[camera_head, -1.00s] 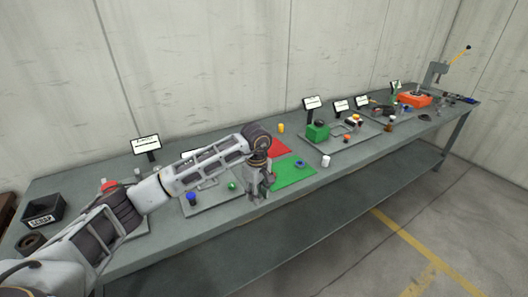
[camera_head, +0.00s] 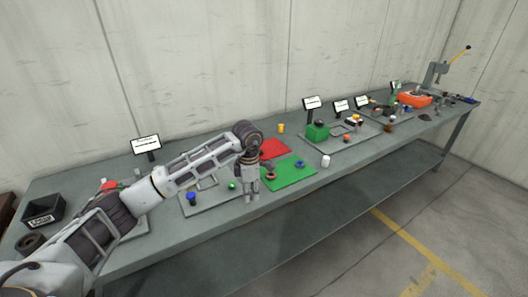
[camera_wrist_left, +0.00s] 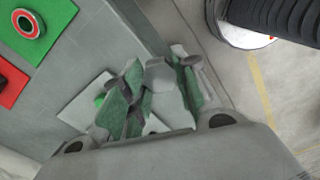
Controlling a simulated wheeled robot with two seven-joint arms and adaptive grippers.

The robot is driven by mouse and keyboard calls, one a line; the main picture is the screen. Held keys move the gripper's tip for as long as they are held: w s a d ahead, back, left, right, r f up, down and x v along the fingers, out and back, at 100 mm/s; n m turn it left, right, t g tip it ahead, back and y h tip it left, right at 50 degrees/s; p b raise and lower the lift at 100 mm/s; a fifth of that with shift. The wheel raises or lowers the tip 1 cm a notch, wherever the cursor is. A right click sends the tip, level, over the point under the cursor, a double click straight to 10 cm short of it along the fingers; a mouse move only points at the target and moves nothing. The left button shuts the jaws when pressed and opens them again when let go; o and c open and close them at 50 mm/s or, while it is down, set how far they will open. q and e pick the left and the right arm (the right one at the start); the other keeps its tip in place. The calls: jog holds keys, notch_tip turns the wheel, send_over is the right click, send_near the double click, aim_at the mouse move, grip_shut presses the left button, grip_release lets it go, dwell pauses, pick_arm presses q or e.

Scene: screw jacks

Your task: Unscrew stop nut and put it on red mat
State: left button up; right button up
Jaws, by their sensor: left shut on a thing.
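My left gripper (camera_head: 252,190) is above the bench's front edge, pointing down, left of the green mat. In the left wrist view its green-grey fingers (camera_wrist_left: 160,98) are closed around a small grey, angular piece (camera_wrist_left: 161,74); I cannot tell for sure that it is the stop nut. The red mat (camera_head: 274,148) lies behind the green mat, and its corner shows in the left wrist view (camera_wrist_left: 10,84). My right gripper is not in view.
The green mat (camera_head: 291,174) bears a dark ring with red (camera_head: 271,176) and a blue ring (camera_head: 300,162). A grey plate (camera_head: 212,203) with a green knob (camera_head: 232,186) and a blue-topped part (camera_head: 191,197) is left of the gripper. A white cup (camera_head: 325,161) stands right of the mats.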

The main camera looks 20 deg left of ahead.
pick_arm(q)
jog(key=n, duration=0.5)
jog(key=shift+s+a+n, duration=0.25)
jog(key=shift+a+n, duration=0.05)
jog(key=shift+a, duration=0.1)
jog(key=shift+s+a+n, duration=0.1)
jog(key=shift+n, duration=1.5)
jog(key=shift+n, duration=0.5)
